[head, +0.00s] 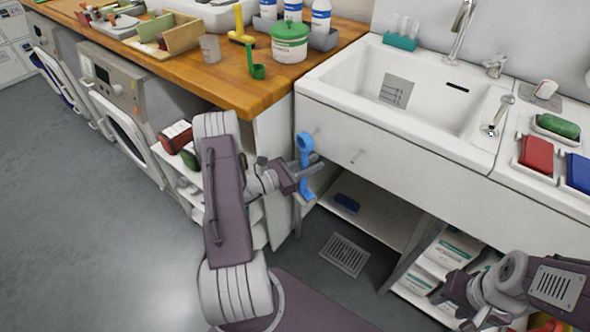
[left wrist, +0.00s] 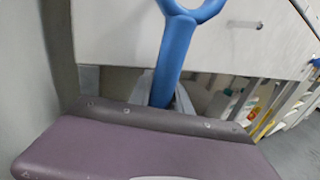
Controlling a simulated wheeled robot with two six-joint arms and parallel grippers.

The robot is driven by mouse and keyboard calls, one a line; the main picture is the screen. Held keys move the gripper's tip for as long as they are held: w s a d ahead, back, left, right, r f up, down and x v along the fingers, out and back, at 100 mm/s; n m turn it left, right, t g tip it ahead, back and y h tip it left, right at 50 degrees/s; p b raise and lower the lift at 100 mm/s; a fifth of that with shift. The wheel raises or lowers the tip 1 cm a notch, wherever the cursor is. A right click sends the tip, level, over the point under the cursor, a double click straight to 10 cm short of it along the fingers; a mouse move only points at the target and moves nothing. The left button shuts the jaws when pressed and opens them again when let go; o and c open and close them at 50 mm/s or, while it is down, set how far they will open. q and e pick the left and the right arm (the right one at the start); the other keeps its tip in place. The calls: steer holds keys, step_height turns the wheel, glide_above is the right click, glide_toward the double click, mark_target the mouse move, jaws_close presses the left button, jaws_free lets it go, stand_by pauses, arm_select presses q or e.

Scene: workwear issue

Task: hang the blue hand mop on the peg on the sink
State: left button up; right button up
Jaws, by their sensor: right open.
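The blue hand mop (head: 305,150) is upright in my left gripper (head: 306,174), its ring end up. The gripper is shut on its handle; the handle and ring also show in the left wrist view (left wrist: 174,55). The mop is in front of the left end of the white sink (head: 395,135). A small peg (head: 357,156) sticks out of the sink's front panel, right of the ring and apart from it. A peg also shows in the left wrist view (left wrist: 245,24), right of the handle. My right gripper (head: 465,294) is open at the lower right, away from the mop.
A wooden counter (head: 245,98) with a green-lidded tub (head: 289,45) and bottles adjoins the sink's left side. Under the sink, a shelf holds a dark blue item (head: 347,203). White packages (head: 452,248) stand on shelves near my right gripper.

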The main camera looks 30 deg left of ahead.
arm_select(q)
steer(key=shift+s+a+f+p, duration=0.3)
steer(key=shift+s+a, duration=0.3)
steer(key=shift+a, duration=0.15)
steer(key=v, duration=0.7)
steer(key=shift+s+r+p, duration=0.3)
steer(key=shift+r+p, duration=0.05)
arm_select(e)
steer(key=shift+w+a+r, duration=0.1)
steer(key=shift+w+r, duration=0.35)
steer(key=shift+r, duration=0.15)
arm_select(q)
steer(key=shift+d, duration=0.2)
